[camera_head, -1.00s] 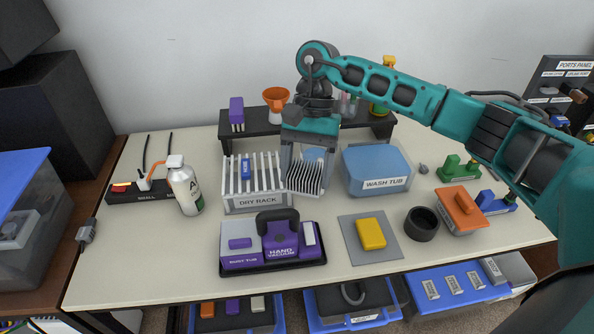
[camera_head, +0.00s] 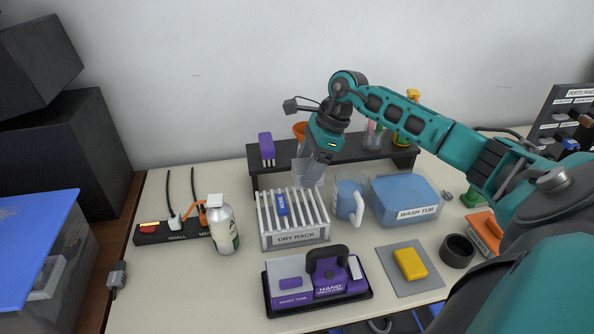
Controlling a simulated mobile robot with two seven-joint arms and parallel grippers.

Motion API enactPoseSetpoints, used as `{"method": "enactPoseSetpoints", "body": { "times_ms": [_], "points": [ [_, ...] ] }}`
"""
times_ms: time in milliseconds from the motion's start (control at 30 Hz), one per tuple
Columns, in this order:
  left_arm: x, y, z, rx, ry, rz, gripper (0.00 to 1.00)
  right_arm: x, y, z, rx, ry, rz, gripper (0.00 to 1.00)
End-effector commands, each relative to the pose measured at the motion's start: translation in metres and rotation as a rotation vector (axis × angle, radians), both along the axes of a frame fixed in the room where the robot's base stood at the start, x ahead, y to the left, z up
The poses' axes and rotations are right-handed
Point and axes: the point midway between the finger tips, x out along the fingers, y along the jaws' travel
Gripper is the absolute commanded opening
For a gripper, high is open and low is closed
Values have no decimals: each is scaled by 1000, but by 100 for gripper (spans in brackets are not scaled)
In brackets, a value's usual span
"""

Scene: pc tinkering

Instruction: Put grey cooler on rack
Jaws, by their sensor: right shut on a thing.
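My right gripper (camera_head: 319,152) is tilted above the right back corner of the white dry rack (camera_head: 295,237). It is shut on the grey cooler (camera_head: 308,172), a pale finned block. The cooler hangs tilted below the fingers, over or just behind the rack's right slots; whether it touches the rack cannot be told. A blue piece (camera_head: 282,204) stands in a middle-left slot of the rack. My left gripper is not in view.
A dark shelf (camera_head: 365,155) stands behind, with an orange funnel partly hidden. A white bottle (camera_head: 222,228) is left; a purple hand vacuum set (camera_head: 318,282) is in front.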

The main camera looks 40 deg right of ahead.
Motion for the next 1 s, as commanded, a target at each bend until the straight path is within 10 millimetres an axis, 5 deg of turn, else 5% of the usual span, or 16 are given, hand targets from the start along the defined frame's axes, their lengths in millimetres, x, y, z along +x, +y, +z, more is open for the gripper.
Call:
{"method": "enactPoseSetpoints", "body": {
  "times_ms": [633, 1000],
  "points": [
    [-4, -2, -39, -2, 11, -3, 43, -1, 1, -60, 1, 2, 2, 35],
    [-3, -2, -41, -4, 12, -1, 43, 0, 0, -67, 0, 0, 2, 35]
  ]
}}
